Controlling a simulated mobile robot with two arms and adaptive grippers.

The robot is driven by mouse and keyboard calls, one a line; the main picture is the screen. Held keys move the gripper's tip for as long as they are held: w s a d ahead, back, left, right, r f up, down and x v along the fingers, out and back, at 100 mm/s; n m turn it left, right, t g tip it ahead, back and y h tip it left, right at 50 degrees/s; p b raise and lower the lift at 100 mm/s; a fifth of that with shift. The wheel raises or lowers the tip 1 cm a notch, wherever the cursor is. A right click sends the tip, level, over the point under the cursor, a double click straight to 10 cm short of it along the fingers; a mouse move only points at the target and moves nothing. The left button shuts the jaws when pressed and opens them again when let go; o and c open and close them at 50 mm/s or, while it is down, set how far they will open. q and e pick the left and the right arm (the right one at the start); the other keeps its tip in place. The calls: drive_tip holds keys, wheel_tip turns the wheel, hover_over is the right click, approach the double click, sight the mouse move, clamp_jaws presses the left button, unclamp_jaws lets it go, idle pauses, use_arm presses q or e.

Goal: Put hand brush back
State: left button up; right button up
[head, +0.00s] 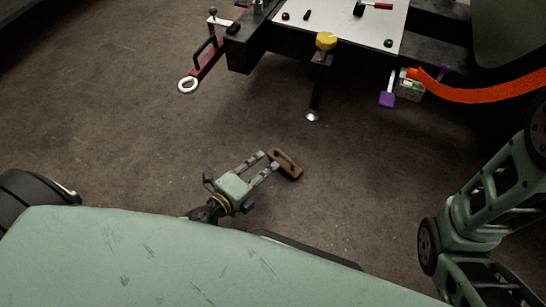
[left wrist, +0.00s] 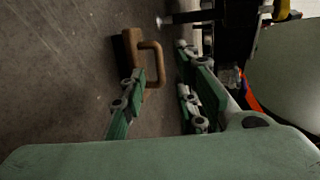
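The hand brush (head: 287,164) is a brown wooden block with a loop handle. In the head view it shows against the brown floor, right at the fingertips of my left gripper (head: 265,164). In the left wrist view the brush (left wrist: 131,50) is just ahead of the left-hand finger, and its handle reaches into the space in front of the gripper (left wrist: 165,72). The two fingers are apart, and nothing is clamped between them. I cannot tell whether a finger touches the brush. My right gripper is out of view; only my right arm shows.
A workbench (head: 340,20) with small parts on its top stands at the back. A red-handled tool (head: 205,58) with a white ring (head: 188,85) is at its left. A yellow knob (head: 326,40), a purple block (head: 387,100) and an orange hose (head: 480,95) are along its front and right. The floor between is clear.

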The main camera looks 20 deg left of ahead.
use_arm(q)
drive_tip(key=shift+v, duration=1.9)
